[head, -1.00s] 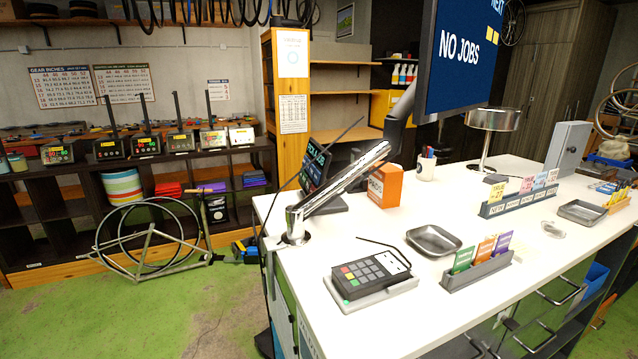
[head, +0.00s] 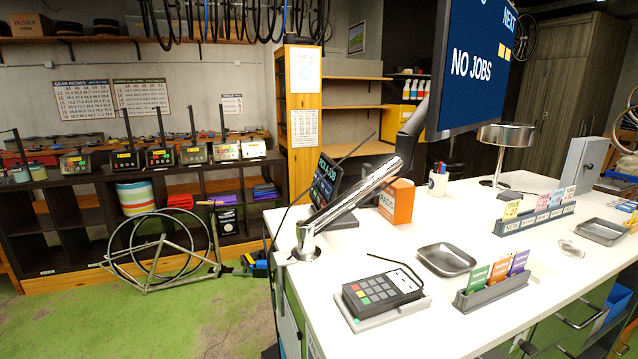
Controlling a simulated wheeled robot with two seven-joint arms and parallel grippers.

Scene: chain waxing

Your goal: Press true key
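A dark keypad device (head: 380,292) with grey, red, yellow and green keys lies on a light base near the front left of the white counter. A small display shows on it, and a dark cable loops behind it. The key labels are too small to read, so I cannot tell which key is the true key. A yellow card (head: 511,209) that seems to read TRUE stands in a grey card rack (head: 512,229) farther back. Neither of my grippers is in view.
A metal tray (head: 446,259) and a small rack of coloured cards (head: 492,293) sit right of the keypad. A chrome monitor arm (head: 350,205), a small screen (head: 326,181) and an orange box (head: 397,201) stand behind it. Green floor (head: 150,320) is open at left.

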